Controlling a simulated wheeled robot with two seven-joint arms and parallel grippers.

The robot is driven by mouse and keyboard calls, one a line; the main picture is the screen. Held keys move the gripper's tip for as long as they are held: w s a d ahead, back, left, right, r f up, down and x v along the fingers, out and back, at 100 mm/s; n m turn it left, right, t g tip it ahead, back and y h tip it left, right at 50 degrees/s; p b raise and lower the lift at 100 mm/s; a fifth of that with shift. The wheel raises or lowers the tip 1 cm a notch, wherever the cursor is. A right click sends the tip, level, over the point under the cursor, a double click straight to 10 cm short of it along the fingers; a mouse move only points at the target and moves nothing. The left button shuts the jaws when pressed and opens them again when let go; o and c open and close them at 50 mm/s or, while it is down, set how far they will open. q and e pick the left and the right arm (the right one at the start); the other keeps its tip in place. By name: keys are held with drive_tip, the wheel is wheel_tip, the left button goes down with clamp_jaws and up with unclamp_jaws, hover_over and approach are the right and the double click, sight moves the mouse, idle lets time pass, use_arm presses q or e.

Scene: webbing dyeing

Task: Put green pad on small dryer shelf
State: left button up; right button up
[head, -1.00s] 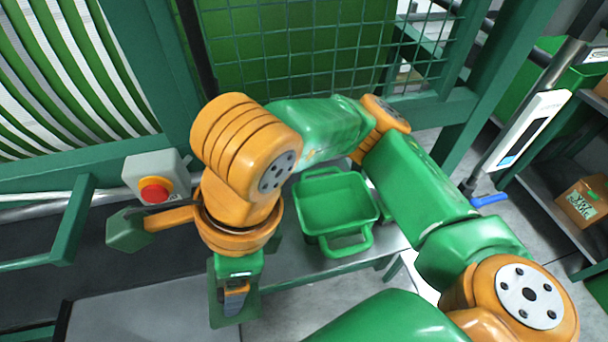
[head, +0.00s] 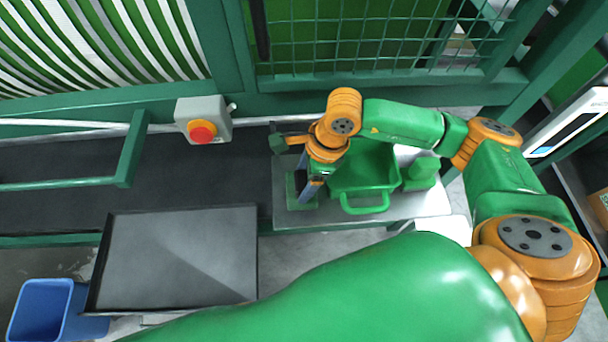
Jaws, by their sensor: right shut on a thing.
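My right gripper (head: 306,190) points down over the grey metal surface in the middle of the head view. It is shut on the green pad (head: 294,193), a flat dark green piece partly hidden behind the fingers. The pad is just left of a green basket with a handle (head: 365,190). I cannot tell whether the pad touches the grey surface (head: 436,207) under it. Which surface is the small dryer shelf is not clear from this view. My left gripper is not in view.
A dark flat tray (head: 180,262) lies at the lower left, with a blue bin (head: 45,308) beside it. A red stop button on a grey box (head: 203,120) and a green rail (head: 128,155) stand behind. A green object (head: 422,170) is right of the basket.

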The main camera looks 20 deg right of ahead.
drive_tip(key=shift+f, duration=0.15)
drive_tip(key=o, duration=1.1)
drive_tip(key=shift+a, duration=0.1)
drive_tip(key=shift+r, duration=0.6)
drive_tip(key=b+v, duration=0.2)
drive_tip(key=v, duration=0.9)
drive_tip(key=shift+s+r, duration=0.1)
